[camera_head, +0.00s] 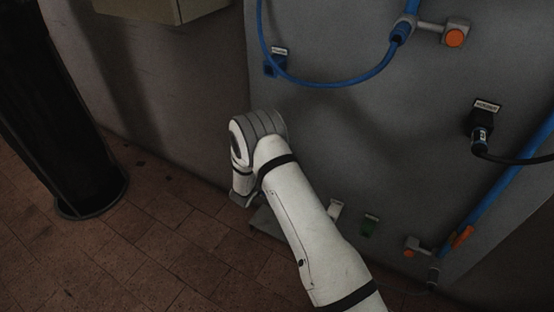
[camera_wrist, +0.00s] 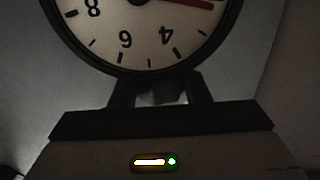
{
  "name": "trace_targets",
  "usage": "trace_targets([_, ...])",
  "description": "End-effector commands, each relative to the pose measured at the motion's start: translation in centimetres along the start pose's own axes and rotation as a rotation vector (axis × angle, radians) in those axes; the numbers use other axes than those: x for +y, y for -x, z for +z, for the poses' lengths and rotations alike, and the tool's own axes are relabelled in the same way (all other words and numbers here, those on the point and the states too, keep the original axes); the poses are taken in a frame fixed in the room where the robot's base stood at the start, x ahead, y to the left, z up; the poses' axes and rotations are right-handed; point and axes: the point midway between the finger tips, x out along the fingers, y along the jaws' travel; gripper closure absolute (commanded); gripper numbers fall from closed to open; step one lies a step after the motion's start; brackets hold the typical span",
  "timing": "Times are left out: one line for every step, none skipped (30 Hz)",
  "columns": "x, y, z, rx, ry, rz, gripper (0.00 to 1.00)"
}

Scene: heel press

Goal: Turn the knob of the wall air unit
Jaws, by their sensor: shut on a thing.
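In the wrist view, a round gauge (camera_wrist: 138,32) with a dark rim, pale face, the digits 8, 6 and 4, and a red needle fills the top. It appears to belong to the wall air unit. My gripper (camera_wrist: 160,82) is just below it, its two dark fingers shut on a dark grey piece (camera_wrist: 161,97). This piece looks to be the knob, and most of it is hidden by the fingers and the gauge rim. In the head view my own arm hides the air unit and most of the gripper.
In the head view a grey panel (camera_head: 345,130) carries a blue hose (camera_head: 340,84), an orange-capped fitting (camera_head: 454,38) and a black plug (camera_head: 480,125). A dark column (camera_head: 55,120) stands at left. The tiled floor (camera_head: 160,230) between is clear.

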Motion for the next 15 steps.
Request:
trace_targets([-0.16, 0.04, 0.20, 0.001, -0.003, 0.020, 0.80])
trace_targets([-0.15, 0.02, 0.17, 0.001, -0.002, 0.033, 0.80])
trace_targets([-0.14, 0.01, 0.14, 0.001, -0.002, 0.049, 0.80])
trace_targets([-0.11, 0.00, 0.13, 0.001, -0.002, 0.060, 0.80])
trace_targets([-0.10, 0.00, 0.11, 0.001, -0.002, 0.070, 0.80])
trace_targets([-0.10, -0.01, 0.08, 0.001, -0.001, 0.081, 0.80])
trace_targets([-0.09, -0.02, 0.06, 0.001, -0.001, 0.089, 0.80])
trace_targets([-0.09, -0.03, 0.04, 0.002, -0.001, 0.094, 0.80])
trace_targets([-0.09, -0.03, 0.02, 0.002, -0.001, 0.101, 0.80])
trace_targets([-0.08, -0.03, 0.01, 0.002, -0.001, 0.105, 0.80])
trace_targets([-0.06, -0.03, 0.00, 0.002, -0.001, 0.109, 0.80])
trace_targets([-0.05, -0.02, -0.01, 0.001, -0.001, 0.112, 0.80])
trace_targets([-0.05, -0.03, -0.02, 0.001, 0.000, 0.114, 0.80])
trace_targets([-0.04, -0.03, -0.04, 0.001, 0.000, 0.115, 0.80])
trace_targets([-0.04, -0.03, -0.04, 0.001, 0.000, 0.116, 0.80])
